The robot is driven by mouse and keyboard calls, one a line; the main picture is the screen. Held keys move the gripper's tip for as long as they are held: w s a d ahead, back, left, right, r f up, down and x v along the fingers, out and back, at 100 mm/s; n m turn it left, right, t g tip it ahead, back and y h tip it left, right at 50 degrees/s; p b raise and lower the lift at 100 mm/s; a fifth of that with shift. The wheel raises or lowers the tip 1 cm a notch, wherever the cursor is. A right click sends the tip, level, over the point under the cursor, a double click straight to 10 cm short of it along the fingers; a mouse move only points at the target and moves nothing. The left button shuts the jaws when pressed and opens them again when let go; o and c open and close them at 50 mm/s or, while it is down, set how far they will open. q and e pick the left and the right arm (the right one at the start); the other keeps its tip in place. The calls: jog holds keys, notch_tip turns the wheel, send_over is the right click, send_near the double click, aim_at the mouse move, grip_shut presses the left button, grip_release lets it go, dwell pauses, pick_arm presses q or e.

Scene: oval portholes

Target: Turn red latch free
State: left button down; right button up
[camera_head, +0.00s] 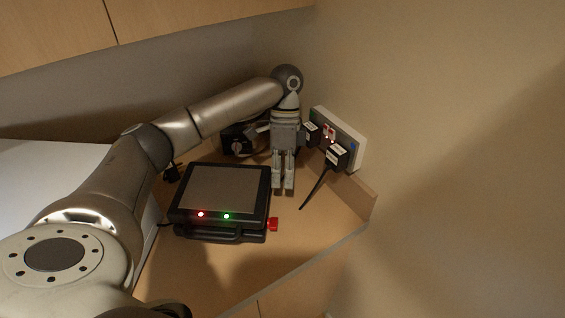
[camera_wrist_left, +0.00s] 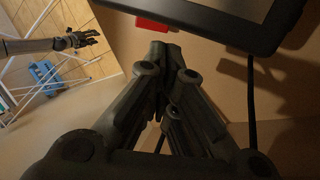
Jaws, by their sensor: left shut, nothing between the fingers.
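The red latch (camera_head: 272,224) sticks out from the right side of the black case with a screen (camera_head: 222,187), near its front corner.
A wall socket panel (camera_head: 354,160) with black plugs and a hanging cable (camera_head: 318,189) stands right of my left gripper. A black device (camera_head: 238,140) sits behind the case. The wooden counter (camera_head: 225,270) is clear in front, ending at a diagonal edge.

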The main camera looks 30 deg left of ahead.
aim_at(274, 223)
pick_arm(q)
jog(key=p+x, duration=0.2)
jog(key=x, duration=0.5)
jog(key=shift+s+f, duration=0.15)
jog(key=shift+s+d+f, duration=0.15)
jog(key=shift+f, duration=0.5)
pick_arm(e)
jog(key=a+r, duration=0.1)
jog(key=r, duration=0.2)
jog(key=shift+w+a, duration=0.35)
jog(key=shift+a, duration=0.05)
jog(key=shift+d, duration=0.35)
pick_arm(q)
jog(key=shift+f+p, duration=0.1)
jog(key=shift+p, duration=0.55)
pick_arm(e)
jog(key=shift+r, duration=0.4)
